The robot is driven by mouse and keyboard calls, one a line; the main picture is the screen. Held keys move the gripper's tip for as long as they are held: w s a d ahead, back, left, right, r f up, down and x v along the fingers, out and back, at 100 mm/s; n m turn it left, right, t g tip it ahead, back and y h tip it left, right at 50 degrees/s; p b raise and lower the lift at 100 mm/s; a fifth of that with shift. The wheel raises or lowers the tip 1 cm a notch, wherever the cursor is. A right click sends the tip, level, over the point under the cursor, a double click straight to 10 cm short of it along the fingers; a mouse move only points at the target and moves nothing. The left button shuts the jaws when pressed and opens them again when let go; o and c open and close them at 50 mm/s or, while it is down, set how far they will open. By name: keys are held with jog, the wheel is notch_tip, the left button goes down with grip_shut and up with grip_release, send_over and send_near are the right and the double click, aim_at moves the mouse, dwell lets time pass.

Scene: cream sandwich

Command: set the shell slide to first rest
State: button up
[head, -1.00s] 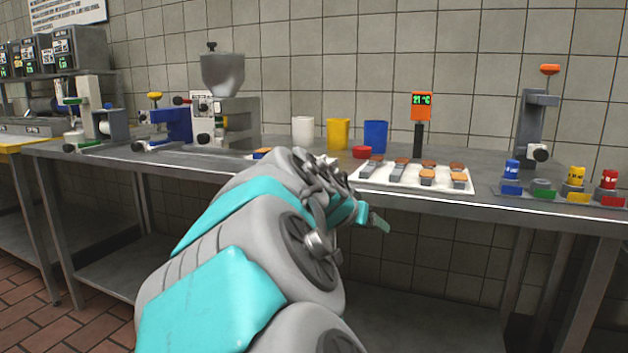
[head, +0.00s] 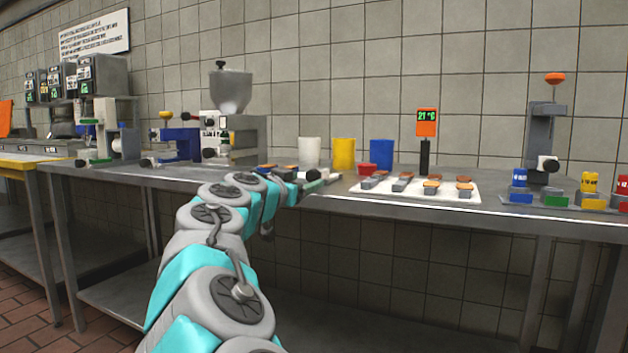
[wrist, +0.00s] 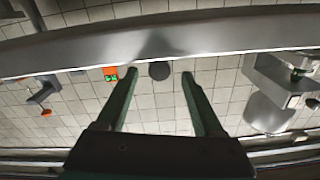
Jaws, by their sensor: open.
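No label marks the shell slide, so I cannot tell which device it is. A blue device with a yellow knob (head: 178,142) and a grey-white device with green parts (head: 106,132) stand on the bench at left. A hopper machine (head: 232,122) stands right of the blue device. My gripper (wrist: 158,78) is open and empty, its dark green fingers apart in the wrist view. In the head view it is small, near the bench's front edge between the hopper machine and the white tray. The wrist view looks tilted, with bench and wall upside down.
The white tray (head: 428,194) holds several grey and orange-brown pieces. An orange display (head: 427,122) and a grey stand with orange knob (head: 546,135) are farther right. Coloured jars line the bench's right end.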

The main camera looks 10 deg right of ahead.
aim_at(311, 178)
jog(key=shift+x, duration=2.15)
jog(key=shift+c, duration=0.3)
grip_shut()
